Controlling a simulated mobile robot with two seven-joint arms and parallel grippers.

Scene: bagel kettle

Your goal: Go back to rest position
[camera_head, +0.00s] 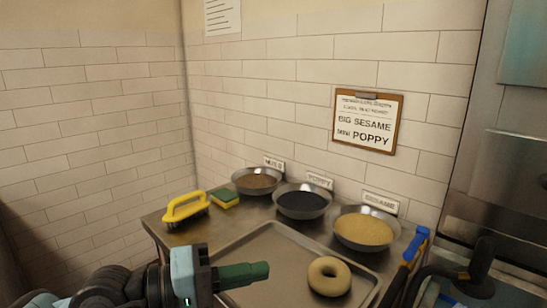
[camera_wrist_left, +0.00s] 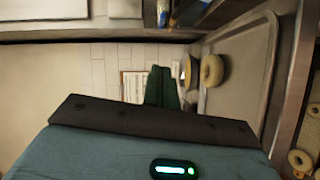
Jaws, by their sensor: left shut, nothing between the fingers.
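My left gripper (camera_head: 242,275) comes in at the bottom of the head view. Its green fingers are together with nothing between them, over the near left part of the metal tray (camera_head: 255,242). In the left wrist view the fingers (camera_wrist_left: 162,88) also show closed and empty. A plain bagel (camera_head: 328,263) lies on the right part of the tray, apart from the gripper; a bagel also shows on the tray in the left wrist view (camera_wrist_left: 212,70). My right gripper is not in view.
Bowls of brown seeds (camera_head: 257,181), poppy (camera_head: 302,203) and sesame (camera_head: 364,230) line the wall side. A yellow brush (camera_head: 185,207) and sponge (camera_head: 225,199) are at the left. A blue-handled tool (camera_head: 416,245) is at the right. More bagels (camera_wrist_left: 300,160) show in the wrist view.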

